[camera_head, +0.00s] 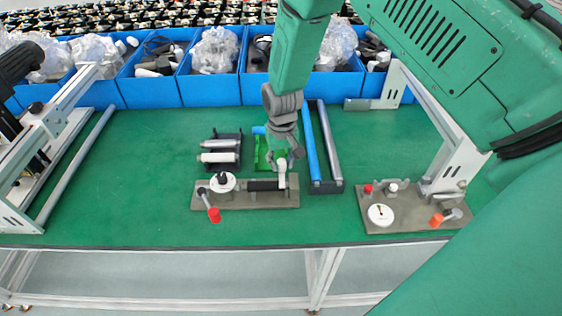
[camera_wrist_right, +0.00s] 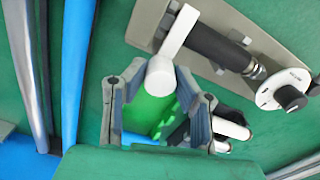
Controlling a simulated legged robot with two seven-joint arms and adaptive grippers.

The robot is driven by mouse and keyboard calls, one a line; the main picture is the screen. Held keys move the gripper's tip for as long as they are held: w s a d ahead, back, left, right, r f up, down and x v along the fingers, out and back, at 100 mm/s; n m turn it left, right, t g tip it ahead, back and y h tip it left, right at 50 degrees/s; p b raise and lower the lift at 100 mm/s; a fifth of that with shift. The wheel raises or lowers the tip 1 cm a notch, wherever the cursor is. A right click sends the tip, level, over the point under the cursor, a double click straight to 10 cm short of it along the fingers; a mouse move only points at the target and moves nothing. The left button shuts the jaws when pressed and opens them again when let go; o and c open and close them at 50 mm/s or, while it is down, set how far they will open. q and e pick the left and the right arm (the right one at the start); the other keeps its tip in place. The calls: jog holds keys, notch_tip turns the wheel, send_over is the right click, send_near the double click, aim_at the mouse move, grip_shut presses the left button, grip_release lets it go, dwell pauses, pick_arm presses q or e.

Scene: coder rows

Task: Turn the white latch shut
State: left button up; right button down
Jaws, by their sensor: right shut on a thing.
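The white latch (camera_head: 282,175) stands at the right part of a grey-brown fixture plate (camera_head: 245,201), at the end of a black cylinder (camera_head: 262,185). My right gripper (camera_head: 284,157) reaches down from above and is shut on the latch's end. In the right wrist view, the latch (camera_wrist_right: 177,35) runs from the plate down to a round white end between the two grey fingers (camera_wrist_right: 158,103). The fingers look wide around it, and their contact is partly hidden. A white dial with a black knob (camera_head: 223,182) sits at the plate's left end. My left gripper is not in view.
A red-tipped lever (camera_head: 213,213) sticks out at the plate's front left. Black racks with rollers (camera_head: 220,151) and a blue-and-grey rail pair (camera_head: 323,150) stand close by. A second fixture (camera_head: 400,210) is at right. Blue bins (camera_head: 210,90) line the back.

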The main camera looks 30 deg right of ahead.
jog(key=shift+w+r, duration=0.15)
jog(key=shift+w, duration=0.15)
jog(key=c, duration=1.3)
grip_release()
jog(key=shift+s, duration=0.1)
jog(key=shift+r, duration=0.25)
notch_tip(320, 180, up, 11)
jog(key=shift+r, duration=0.1)
